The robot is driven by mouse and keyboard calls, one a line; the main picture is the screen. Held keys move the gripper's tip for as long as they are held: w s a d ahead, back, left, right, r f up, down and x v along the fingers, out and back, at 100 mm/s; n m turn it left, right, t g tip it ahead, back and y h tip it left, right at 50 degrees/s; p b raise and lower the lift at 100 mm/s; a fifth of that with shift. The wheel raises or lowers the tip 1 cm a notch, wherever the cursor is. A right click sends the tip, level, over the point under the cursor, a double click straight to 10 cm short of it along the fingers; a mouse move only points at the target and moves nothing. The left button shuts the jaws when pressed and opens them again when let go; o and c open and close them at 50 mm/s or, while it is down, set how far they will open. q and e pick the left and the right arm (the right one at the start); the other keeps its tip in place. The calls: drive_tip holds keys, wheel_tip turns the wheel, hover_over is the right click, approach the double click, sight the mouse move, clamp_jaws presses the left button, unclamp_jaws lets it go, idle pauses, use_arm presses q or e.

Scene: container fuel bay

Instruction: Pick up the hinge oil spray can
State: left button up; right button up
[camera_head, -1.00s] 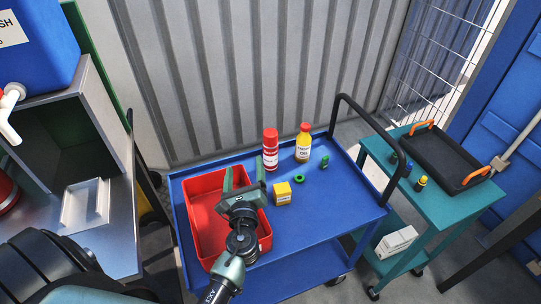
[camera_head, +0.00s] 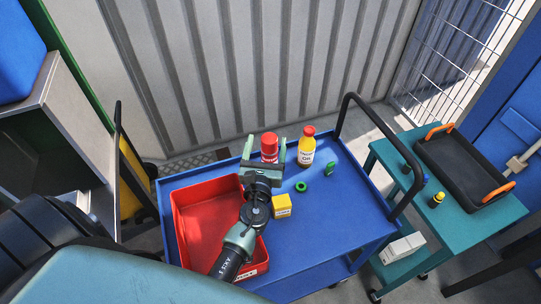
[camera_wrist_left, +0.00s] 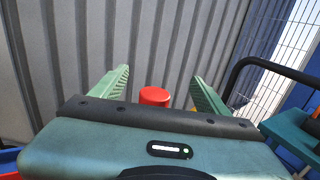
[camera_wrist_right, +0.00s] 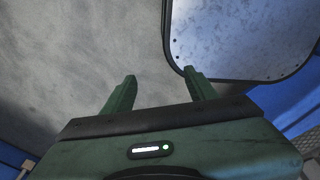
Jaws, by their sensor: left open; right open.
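The spray can is a red can with a red cap (camera_head: 269,141), upright at the back of the blue cart; my left gripper partly hides its body. My left gripper (camera_head: 264,150) is open, and the can appears between its two fingers. In the left wrist view the red cap (camera_wrist_left: 154,96) shows between the open fingers (camera_wrist_left: 158,88), apart from both, with clear space on each side. How deep the fingers reach around the can is hard to tell. My right gripper (camera_wrist_right: 159,82) is open and empty, away from the cart.
A bottle with an orange-red cap (camera_head: 306,150) stands close to the right of the can. A yellow box (camera_head: 282,206), a green ring (camera_head: 301,187) and a small green item (camera_head: 330,169) are nearby. A red bin (camera_head: 186,232) fills the cart's left. A teal cart (camera_head: 483,222) stands right.

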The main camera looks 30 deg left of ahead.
sight(268, 151)
use_arm(q)
wheel_tip(268, 151, down, 8)
drive_tip(key=b, duration=0.7)
drive_tip(key=shift+s+d+r, duration=0.1)
drive_tip(key=shift+s+r, duration=0.05)
drive_tip(key=shift+w+f+b, duration=0.2)
drive_tip(key=shift+b, duration=0.15)
drive_tip(key=shift+w+a+r+p, duration=0.3)
drive_tip(key=shift+w+a+r, duration=0.1)
drive_tip(key=shift+w, duration=0.2)
drive_tip(key=x, duration=0.5)
drive_tip(key=shift+w+f, duration=0.15)
drive_tip(key=shift+w, duration=0.25)
use_arm(e)
wheel_tip(268, 151, down, 8)
drive_tip(key=s, duration=0.1)
drive_tip(key=shift+s+d, duration=0.2)
drive_tip(key=shift+s, duration=0.2)
use_arm(q)
drive_tip(key=shift+c, duration=0.4)
use_arm(e)
drive_tip(key=shift+f, duration=0.1)
use_arm(q)
drive_tip(key=c, duration=1.5)
clamp_jaws()
use_arm(e)
drive_tip(key=shift+d, duration=0.2)
